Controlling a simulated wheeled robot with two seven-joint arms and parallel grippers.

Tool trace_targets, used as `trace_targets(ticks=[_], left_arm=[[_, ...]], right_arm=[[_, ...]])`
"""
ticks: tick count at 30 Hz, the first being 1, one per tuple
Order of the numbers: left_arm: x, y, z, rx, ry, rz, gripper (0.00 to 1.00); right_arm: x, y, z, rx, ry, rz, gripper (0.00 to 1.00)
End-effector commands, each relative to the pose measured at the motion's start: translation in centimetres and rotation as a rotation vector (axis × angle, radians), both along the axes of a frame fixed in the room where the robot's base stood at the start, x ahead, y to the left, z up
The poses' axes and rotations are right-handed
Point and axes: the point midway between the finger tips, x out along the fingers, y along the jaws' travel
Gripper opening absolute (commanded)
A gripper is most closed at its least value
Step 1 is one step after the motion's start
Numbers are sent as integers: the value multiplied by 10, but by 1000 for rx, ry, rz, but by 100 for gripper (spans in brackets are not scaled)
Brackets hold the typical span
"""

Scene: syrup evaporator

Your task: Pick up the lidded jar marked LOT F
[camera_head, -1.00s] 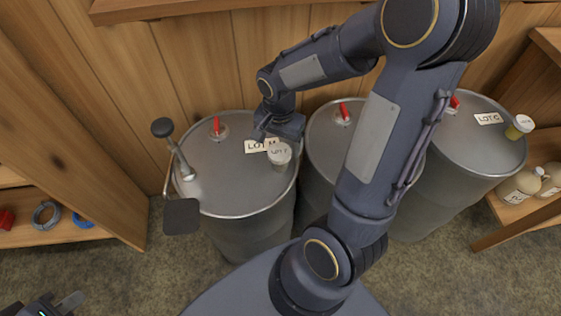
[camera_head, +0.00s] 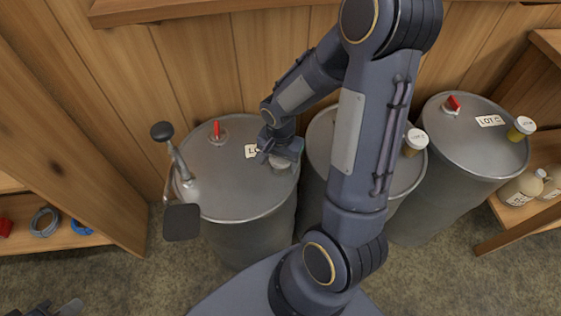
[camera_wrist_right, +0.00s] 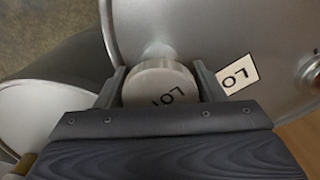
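A small jar with a white lid (camera_wrist_right: 160,85) stands on top of the left steel drum (camera_head: 235,190). In the head view the jar (camera_head: 281,163) is mostly covered by my right gripper (camera_head: 283,154). In the right wrist view my right gripper (camera_wrist_right: 160,86) has its fingers on either side of the lid, apart, with narrow gaps. My left gripper (camera_head: 62,308) is low in the head view's left corner, its fingers apart, partly cut off and empty.
A pump handle (camera_head: 178,160) and a red valve (camera_head: 216,130) stand on the left drum beside a lot card (camera_head: 251,151). Other jars stand on the middle drum (camera_head: 415,141) and right drum (camera_head: 521,127). Wooden shelves flank the drums.

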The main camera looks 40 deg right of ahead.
Motion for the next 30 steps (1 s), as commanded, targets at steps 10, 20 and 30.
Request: trace_targets(ticks=[10,20,30], left_arm=[[0,0,0,0,0,0,0],[0,0,3,0,0,0,0],[0,0,16,0,0,0,0]], right_arm=[[0,0,1,0,-1,0,28],[1,0,11,-1,-4,0,28],[-32,-19,81,-1,-11,-6,28]])
